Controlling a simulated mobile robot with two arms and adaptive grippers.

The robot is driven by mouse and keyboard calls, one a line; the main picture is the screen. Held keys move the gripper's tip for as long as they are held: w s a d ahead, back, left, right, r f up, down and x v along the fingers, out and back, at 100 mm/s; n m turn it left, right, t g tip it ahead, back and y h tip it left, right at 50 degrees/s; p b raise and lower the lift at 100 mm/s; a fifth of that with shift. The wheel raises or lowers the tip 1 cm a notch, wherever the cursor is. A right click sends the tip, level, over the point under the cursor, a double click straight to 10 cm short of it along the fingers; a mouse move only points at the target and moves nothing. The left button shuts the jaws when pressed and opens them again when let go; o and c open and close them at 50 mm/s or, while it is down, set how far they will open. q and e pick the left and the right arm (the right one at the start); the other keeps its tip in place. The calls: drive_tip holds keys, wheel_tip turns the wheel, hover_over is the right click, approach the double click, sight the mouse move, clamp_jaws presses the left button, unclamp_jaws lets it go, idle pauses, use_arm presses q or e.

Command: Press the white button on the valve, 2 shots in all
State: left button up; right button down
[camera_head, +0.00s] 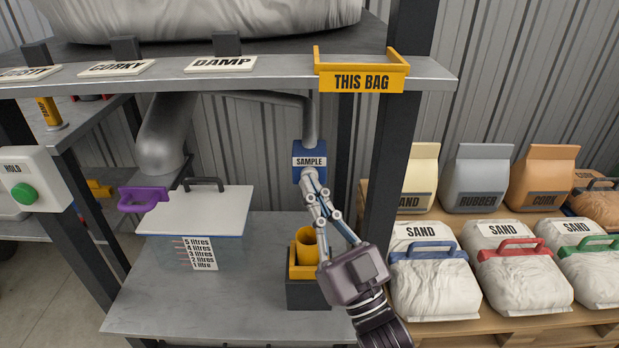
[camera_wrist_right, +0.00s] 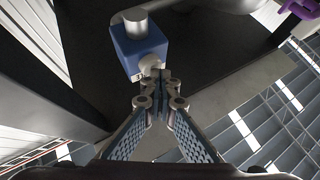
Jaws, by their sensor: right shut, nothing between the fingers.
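The valve (camera_head: 309,149) is a blue box labelled SAMPLE, hanging at the end of a grey pipe under the shelf. It also shows in the right wrist view (camera_wrist_right: 133,48). My right gripper (camera_head: 309,182) is shut and empty, with its fingertips at the lower front of the valve. In the right wrist view the fingertips (camera_wrist_right: 157,77) meet or nearly meet a pale round part on the valve. The white button is not clearly seen behind the fingertips, and I cannot tell whether it is pressed. My left gripper is out of view.
A yellow cup (camera_head: 307,246) stands in a yellow holder (camera_head: 294,267) below the valve. A lidded clear box (camera_head: 198,212) with a litre scale and a purple handle (camera_head: 144,197) are at left. Sand bags (camera_head: 427,283) lie on a pallet at right.

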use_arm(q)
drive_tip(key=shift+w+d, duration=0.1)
use_arm(e)
drive_tip(key=shift+w, duration=0.15)
idle(0.6)
use_arm(q)
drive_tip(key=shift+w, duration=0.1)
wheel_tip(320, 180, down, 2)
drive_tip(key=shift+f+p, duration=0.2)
drive_tip(key=shift+p, duration=0.15)
use_arm(e)
drive_tip(key=shift+s, duration=0.95)
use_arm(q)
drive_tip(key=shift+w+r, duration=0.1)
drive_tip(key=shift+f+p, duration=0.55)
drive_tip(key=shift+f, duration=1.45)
use_arm(e)
drive_tip(key=shift+s, duration=2.5)
